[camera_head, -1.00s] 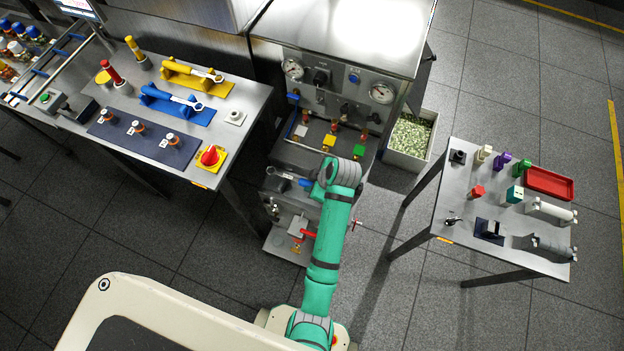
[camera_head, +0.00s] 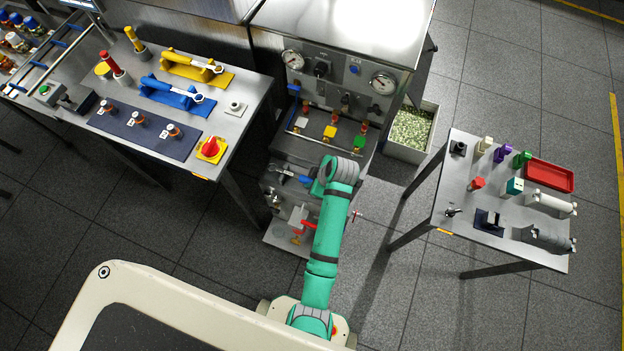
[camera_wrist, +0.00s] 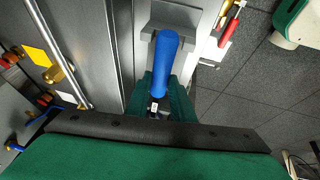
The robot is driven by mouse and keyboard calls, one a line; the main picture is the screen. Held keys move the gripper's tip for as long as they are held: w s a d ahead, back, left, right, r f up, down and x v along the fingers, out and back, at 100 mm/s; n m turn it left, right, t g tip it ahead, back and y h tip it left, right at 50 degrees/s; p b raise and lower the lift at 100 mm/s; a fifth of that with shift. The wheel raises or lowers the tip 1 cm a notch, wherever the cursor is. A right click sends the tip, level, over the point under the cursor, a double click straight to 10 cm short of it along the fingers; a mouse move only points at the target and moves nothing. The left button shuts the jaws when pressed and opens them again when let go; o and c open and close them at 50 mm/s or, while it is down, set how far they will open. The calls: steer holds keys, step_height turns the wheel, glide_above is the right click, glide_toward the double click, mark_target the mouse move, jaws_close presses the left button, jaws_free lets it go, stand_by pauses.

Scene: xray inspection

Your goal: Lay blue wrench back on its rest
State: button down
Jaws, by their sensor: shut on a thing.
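A blue wrench with a silver ring head (camera_head: 198,98) appears to lie along the blue rest (camera_head: 160,92) on the left table in the head view. My gripper (camera_wrist: 157,108) is at the front of the machine, well to the right of that table. It is shut on a blue handle (camera_wrist: 168,60), which stands out between its green fingers in the wrist view. In the head view this blue handle (camera_head: 305,180) shows beside my wrist with grey metal at its left end. My wrist partly hides the grip, and whether the held piece is a loose wrench is unclear.
A yellow rest with a similar tool (camera_head: 195,68) lies behind the blue one. A red knob (camera_head: 210,148) and a dark mat (camera_head: 145,133) are in front. The machine's gauge panel (camera_head: 340,85) stands beyond my arm. A right table (camera_head: 455,190) holds small parts.

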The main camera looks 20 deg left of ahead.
steer(key=shift+f, duration=0.2)
steer(key=c, duration=1.5)
jaws_free()
steer(key=shift+o, duration=0.2)
steer(key=v, duration=1)
steer(key=shift+d+r, duration=0.15)
steer(key=shift+r, duration=0.15)
steer(key=shift+s, duration=0.15)
